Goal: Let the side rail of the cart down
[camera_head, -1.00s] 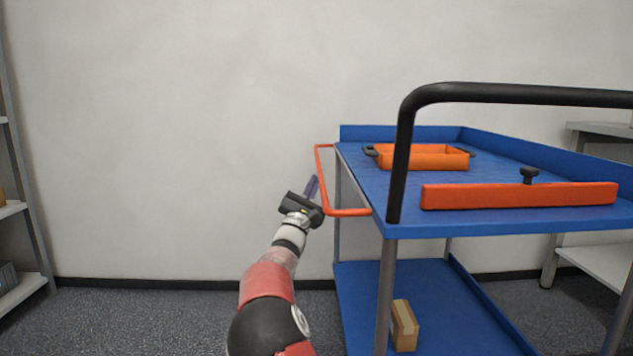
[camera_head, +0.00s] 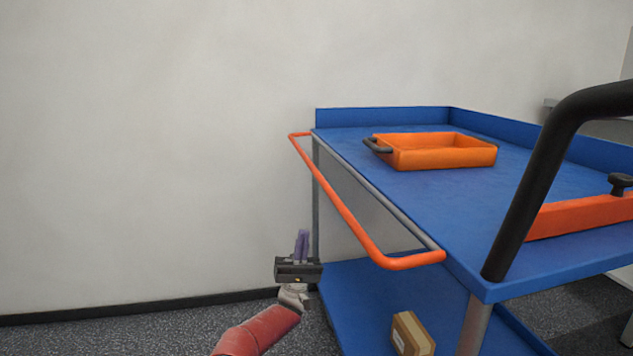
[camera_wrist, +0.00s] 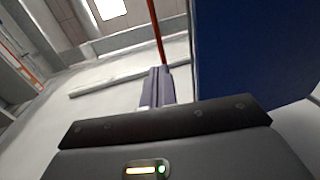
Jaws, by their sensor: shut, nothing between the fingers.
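The side rail (camera_head: 340,205) is an orange bar along the left side of the blue cart (camera_head: 400,205). It stands out from the top deck's edge, close to level with it or slightly lower. My gripper (camera_head: 302,234) is shut and empty, its purple fingers pointing up. In the head view it is left of the rail and lower, apart from it. In the wrist view the fingers (camera_wrist: 158,85) point towards a thin orange bar (camera_wrist: 157,35), which looks like the rail; the gap cannot be judged. The blue cart panel (camera_wrist: 250,50) fills the right there.
An orange tray (camera_head: 435,155) and an orange bar with a black knob (camera_head: 580,215) are on the top deck. The black push handle (camera_head: 535,175) rises at the near corner. A cardboard box (camera_head: 410,335) sits on the lower shelf. Floor left of the cart is clear.

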